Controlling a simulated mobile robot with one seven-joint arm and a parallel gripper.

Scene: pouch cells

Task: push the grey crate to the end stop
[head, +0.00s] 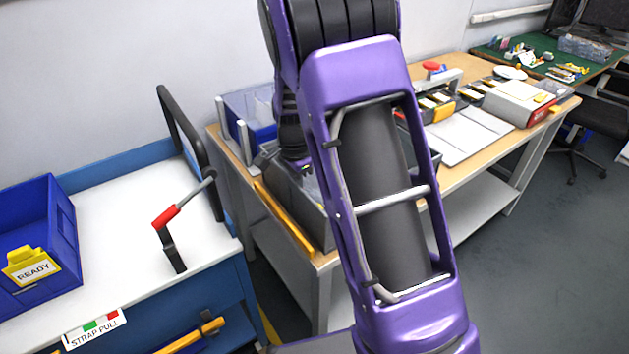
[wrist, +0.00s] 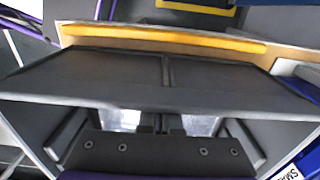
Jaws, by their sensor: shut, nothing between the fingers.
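The grey crate (head: 308,212) sits on the wooden bench in the head view, partly hidden behind my arm. In the wrist view its grey wall (wrist: 110,72) spans the picture. My gripper (wrist: 161,124) is shut and empty at the bottom middle of the wrist view, close to the crate. I cannot tell whether it touches the crate. In the head view my wrist comes down at the crate's far side and the fingertips are hidden. I cannot make out the end stop for certain.
A yellow strip (head: 285,215) runs along the bench edge beside the crate. A blue bin (head: 262,108) and pale upright posts (head: 222,118) stand behind it. A red-handled lever (head: 167,215) and a blue READY bin (head: 35,235) are on the left bench.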

